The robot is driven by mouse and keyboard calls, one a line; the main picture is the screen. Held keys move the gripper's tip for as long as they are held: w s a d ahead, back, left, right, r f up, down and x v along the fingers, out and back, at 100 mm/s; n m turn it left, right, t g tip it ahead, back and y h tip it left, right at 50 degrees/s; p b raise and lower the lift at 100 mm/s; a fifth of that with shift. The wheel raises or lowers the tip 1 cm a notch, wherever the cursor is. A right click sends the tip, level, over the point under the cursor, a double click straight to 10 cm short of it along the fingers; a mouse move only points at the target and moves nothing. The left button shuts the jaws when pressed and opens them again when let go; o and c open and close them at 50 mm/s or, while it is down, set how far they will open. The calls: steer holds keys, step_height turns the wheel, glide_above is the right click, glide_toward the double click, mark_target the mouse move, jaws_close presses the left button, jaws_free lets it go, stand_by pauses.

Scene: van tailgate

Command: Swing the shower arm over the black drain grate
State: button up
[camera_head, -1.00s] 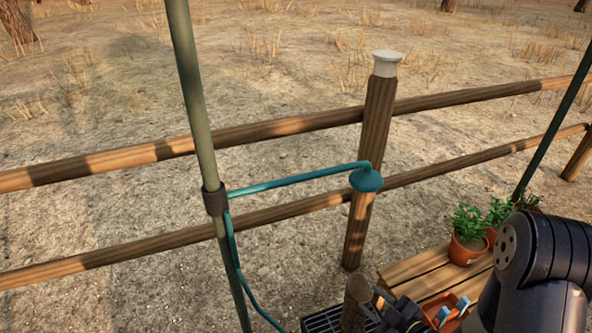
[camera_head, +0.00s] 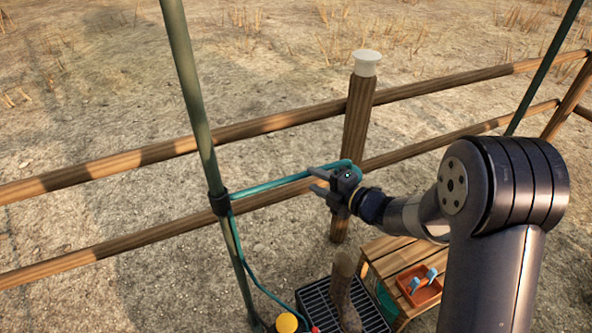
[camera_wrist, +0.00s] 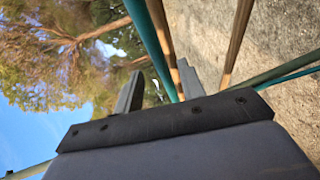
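The teal shower arm (camera_head: 268,185) reaches right from a dark collar (camera_head: 220,203) on a green pole. Its far end and shower head are mostly hidden behind my gripper (camera_head: 318,180). My gripper is at the outer part of the arm, fingers pointing left and apart. In the wrist view the fingers (camera_wrist: 160,85) are spread, with a teal tube (camera_wrist: 155,40) running between them, nearer the right finger; contact is unclear. The black drain grate (camera_head: 316,298) lies on the ground at the bottom, nearer than the shower arm. A brown boot-like thing (camera_head: 343,298) stands on it.
A wooden rail fence (camera_head: 110,170) and a post with a white cap (camera_head: 366,62) stand behind. A teal hose (camera_head: 244,262) hangs from the collar. A yellow ball (camera_head: 286,322) is left of the grate. A wooden bench (camera_head: 380,257) with an orange tray (camera_head: 424,294) is right.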

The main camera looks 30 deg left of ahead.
mark_target(306, 176)
steer(key=x, duration=0.7)
steer(key=shift+c, duration=0.6)
jaws_close()
